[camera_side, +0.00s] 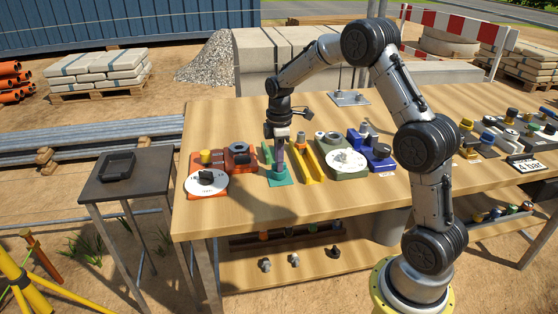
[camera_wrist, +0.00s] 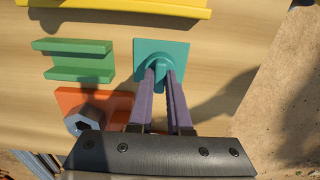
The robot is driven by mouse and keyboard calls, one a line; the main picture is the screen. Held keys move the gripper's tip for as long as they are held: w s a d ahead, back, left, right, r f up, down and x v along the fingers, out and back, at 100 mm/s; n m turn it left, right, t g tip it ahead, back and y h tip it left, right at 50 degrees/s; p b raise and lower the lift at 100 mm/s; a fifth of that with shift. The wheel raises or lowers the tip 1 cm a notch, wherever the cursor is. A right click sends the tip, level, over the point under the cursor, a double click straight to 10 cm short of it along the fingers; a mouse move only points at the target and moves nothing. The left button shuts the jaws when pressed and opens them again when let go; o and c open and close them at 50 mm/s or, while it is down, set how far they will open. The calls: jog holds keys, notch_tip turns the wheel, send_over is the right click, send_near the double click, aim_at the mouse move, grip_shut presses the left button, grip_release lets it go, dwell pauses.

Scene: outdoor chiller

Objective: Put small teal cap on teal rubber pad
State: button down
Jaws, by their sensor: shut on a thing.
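The teal rubber pad (camera_side: 287,180) is a flat square on the wooden table, just right of the red-orange unit; it also shows in the wrist view (camera_wrist: 179,50). My gripper (camera_side: 279,169) points down over the pad. In the wrist view its two purple fingers (camera_wrist: 162,74) are shut on the small teal cap (camera_wrist: 156,60), a rounded piece over the pad's middle. The fingers partly cover the cap. I cannot tell whether the cap touches the pad or is slightly above it.
A red-orange unit with a white dial (camera_side: 207,182) stands left of the pad. A green channel (camera_wrist: 80,60) and a yellow channel (camera_side: 308,163) lie close by, with a green dial unit (camera_side: 345,162) further right. Bare wood lies in front.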

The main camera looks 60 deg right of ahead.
jog(key=shift+f, duration=0.15)
jog(key=c, duration=0.8)
grip_release()
jog(key=shift+c, duration=0.2)
jog(key=s+a+r+m+t, duration=0.1)
jog(key=s+a+r, duration=0.1)
jog(key=r, duration=0.6)
jog(key=s+a+r, duration=0.2)
jog(key=r, duration=0.6)
jog(key=s+a+m+t, duration=0.2)
jog(key=s+a+m, duration=0.2)
jog(key=s, duration=0.7)
jog(key=s+a+m+t, duration=0.2)
jog(key=s+a+m, duration=0.2)
jog(key=s+a, duration=0.3)
jog(key=s+f, duration=0.1)
jog(key=s, duration=0.3)
jog(key=shift+s+a+t, duration=0.25)
jog(key=shift+s+t, duration=0.05)
jog(key=shift+s, duration=0.1)
